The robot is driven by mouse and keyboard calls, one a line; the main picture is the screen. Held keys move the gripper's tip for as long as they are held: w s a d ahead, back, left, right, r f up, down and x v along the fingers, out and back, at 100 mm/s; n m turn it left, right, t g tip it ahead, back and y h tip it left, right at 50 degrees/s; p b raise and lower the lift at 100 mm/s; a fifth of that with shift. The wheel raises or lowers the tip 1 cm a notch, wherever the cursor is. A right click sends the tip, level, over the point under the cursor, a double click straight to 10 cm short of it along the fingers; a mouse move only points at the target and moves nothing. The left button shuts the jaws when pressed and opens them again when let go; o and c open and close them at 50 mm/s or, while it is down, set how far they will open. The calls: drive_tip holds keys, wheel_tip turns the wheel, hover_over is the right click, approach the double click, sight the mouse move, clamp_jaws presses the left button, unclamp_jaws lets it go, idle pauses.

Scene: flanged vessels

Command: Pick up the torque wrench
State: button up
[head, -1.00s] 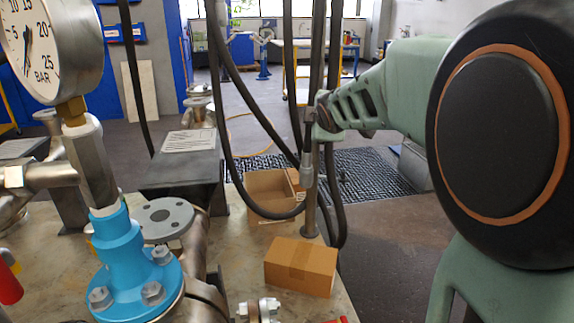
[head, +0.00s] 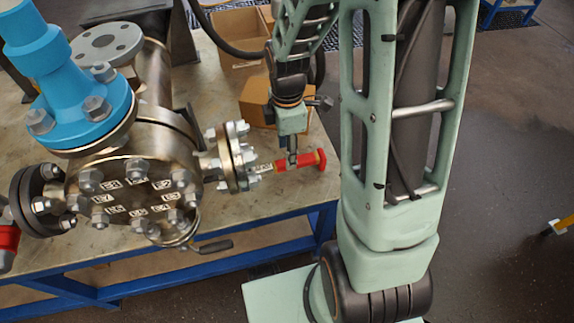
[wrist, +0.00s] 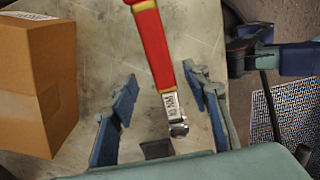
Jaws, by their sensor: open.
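The torque wrench (head: 306,161) lies on the workbench, beside the flanged vessel's right-hand flange. It has a red handle with yellow bands and a short silver, labelled end. In the wrist view the wrench (wrist: 156,48) runs from the top edge down between my fingers, with its silver end near my palm. My gripper (head: 291,158) is above the wrench, pointing down. In the wrist view my gripper (wrist: 161,80) is open, with one blue finger on each side of the wrench. A gap shows on both sides. The exact height of the fingertips over the bench is unclear.
The flanged vessel (head: 128,165) with a blue fitting (head: 68,75) stands left of the wrench. A closed cardboard box (head: 256,101) sits close behind my gripper; it also shows in the wrist view (wrist: 38,70). An open carton (head: 232,30) is farther back. The workbench (head: 250,202) has a blue frame.

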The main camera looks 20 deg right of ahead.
sight(280, 169)
wheel_tip(280, 169, down, 5)
drive_tip(key=shift+s+f+b, duration=0.15)
drive_tip(key=shift+f+b, duration=0.05)
drive_tip(key=shift+b, duration=0.75)
drive_tip(key=shift+r, duration=0.1)
clamp_jaws()
